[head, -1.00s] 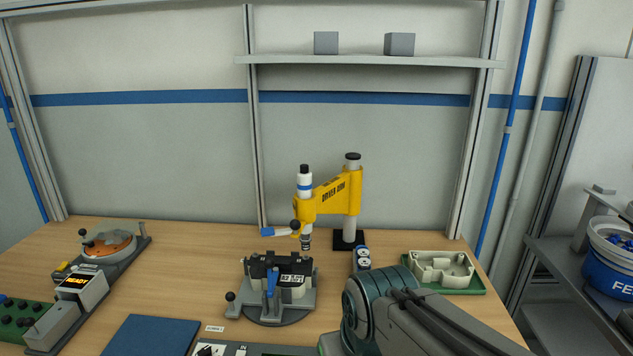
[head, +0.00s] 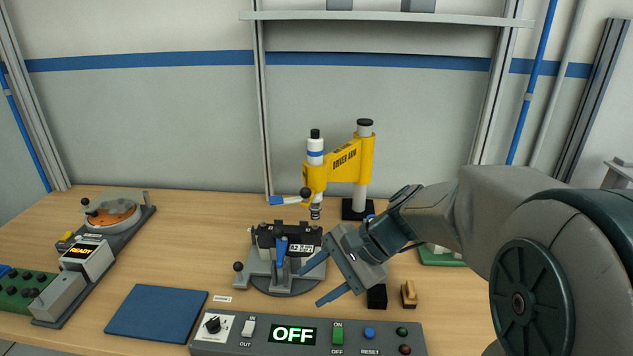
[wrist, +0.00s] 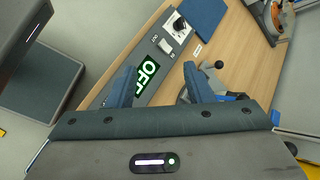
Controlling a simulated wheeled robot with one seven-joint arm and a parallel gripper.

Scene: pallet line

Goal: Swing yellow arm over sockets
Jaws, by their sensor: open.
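The yellow driver arm (head: 343,164) stands on a grey post with a black base (head: 353,209) at the back of the table. Its white and blue driver (head: 315,166) points down at its left end, behind and a little right of the grey fixture (head: 268,275). A handle with a blue grip (head: 284,200) and a black knob sticks out at its lower left. No sockets can be made out clearly. My gripper (head: 328,283) is open and empty, in front and right of the fixture, apart from the yellow arm. Its two blue fingers show in the wrist view (wrist: 158,88).
A control panel reading OFF (head: 293,335) lies along the front edge. A blue mat (head: 155,312) lies left. A station reading READY (head: 84,252) and a green button box (head: 28,290) stand far left.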

